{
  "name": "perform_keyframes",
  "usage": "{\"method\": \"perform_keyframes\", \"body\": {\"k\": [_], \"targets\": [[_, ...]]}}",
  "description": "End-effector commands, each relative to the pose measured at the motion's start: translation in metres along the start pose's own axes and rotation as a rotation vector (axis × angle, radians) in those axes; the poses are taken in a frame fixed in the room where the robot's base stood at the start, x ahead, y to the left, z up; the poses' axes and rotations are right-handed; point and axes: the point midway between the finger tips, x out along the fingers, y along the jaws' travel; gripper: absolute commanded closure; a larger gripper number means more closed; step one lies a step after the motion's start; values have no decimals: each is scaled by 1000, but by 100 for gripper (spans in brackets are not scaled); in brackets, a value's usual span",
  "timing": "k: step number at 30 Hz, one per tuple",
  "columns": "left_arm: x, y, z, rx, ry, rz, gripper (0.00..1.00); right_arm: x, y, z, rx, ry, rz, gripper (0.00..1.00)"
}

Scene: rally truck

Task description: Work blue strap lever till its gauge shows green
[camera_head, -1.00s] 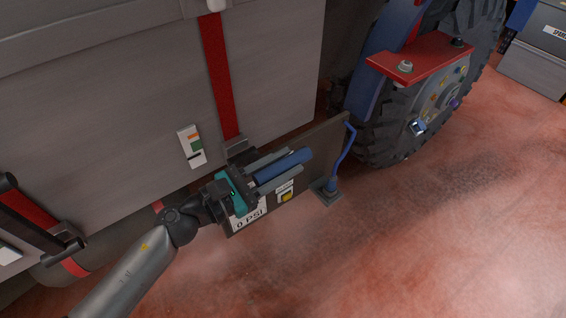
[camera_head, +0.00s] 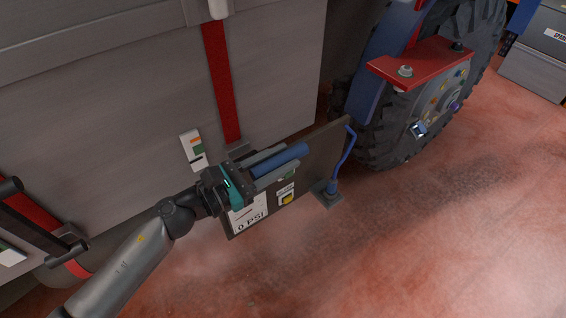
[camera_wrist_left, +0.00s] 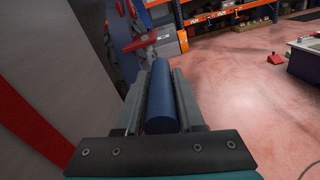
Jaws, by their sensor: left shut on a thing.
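The blue strap lever (camera_head: 290,157) is a thick blue bar beside the truck's grey side, near the lower end of a red strap (camera_head: 219,85). My left gripper (camera_head: 277,167) is shut on it, with one finger along each side. In the left wrist view the blue bar (camera_wrist_left: 162,95) lies lengthwise between the fingers. The small upright gauge (camera_head: 194,150) on the truck side has orange, green and white patches and a dark mark low on it; its exact reading is too small to tell. My right gripper is not in view.
A dark board (camera_head: 318,160) with a "0 PSI" label and a yellow button (camera_head: 287,199) stands right beside the gripper. The truck wheel (camera_head: 395,125) is behind. The red floor (camera_head: 440,230) in front is clear.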

Motion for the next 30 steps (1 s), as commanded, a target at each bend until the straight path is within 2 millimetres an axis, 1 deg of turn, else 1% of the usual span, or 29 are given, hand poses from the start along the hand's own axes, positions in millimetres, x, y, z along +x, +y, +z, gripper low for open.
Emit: {"method": "perform_keyframes", "body": {"k": [1, 6, 12, 21, 27, 30], "targets": [[0, 8, 9, -23, -6, 1, 100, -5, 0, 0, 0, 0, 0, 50], [0, 36, 25, -146, -7, 3, 100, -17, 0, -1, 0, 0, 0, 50], [0, 76, 38, -324, -8, 4, 100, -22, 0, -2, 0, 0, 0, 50], [0, 130, 43, -562, -10, 4, 100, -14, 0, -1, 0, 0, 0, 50], [0, 154, 41, -672, -11, 3, 100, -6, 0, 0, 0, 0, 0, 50], [0, 161, 41, -709, -10, 2, 100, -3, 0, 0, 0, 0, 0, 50]]}}
